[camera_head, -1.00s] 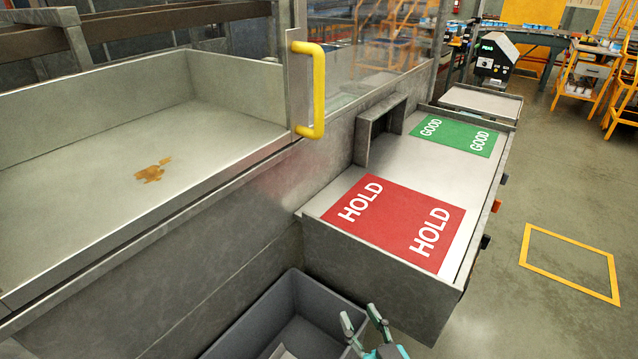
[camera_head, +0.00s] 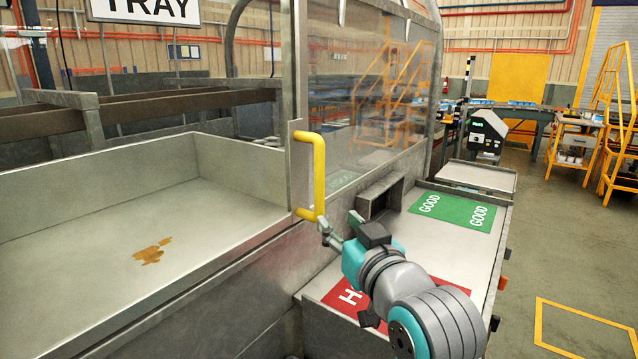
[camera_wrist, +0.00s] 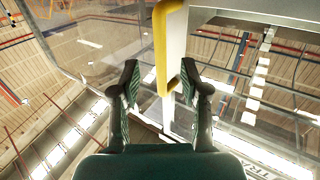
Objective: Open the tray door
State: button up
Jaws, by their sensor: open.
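The tray door is a clear panel (camera_head: 365,100) in a metal frame. A yellow bar handle (camera_head: 312,175) stands upright on its left edge post. My gripper (camera_head: 339,222) is open by the lower end of the handle. In the wrist view the handle (camera_wrist: 162,45) shows between the two spread fingers of my gripper (camera_wrist: 159,78), closer to the right finger. I cannot tell whether either finger touches it. The metal tray (camera_head: 80,225) with a brown stain lies left of the door.
My arm reaches over a metal shelf with a red HOLD mat (camera_head: 345,293) and a green GOOD mat (camera_head: 452,211). A small metal box frame (camera_head: 381,195) stands behind my gripper. A TRAY sign (camera_head: 145,8) hangs at the upper left. Floor at right is open.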

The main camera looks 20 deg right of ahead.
aim_at(321, 183)
jog(key=w+r, duration=0.1)
jog(key=w, duration=0.2)
jog(key=w+r, duration=0.1)
jog(key=w, duration=0.3)
jog(key=w+r, duration=0.1)
jog(key=w, duration=0.2)
jog(key=shift+w+a+r, duration=0.2)
jog(key=shift+w+r, duration=0.1)
jog(key=shift+r, duration=0.1)
grip_shut()
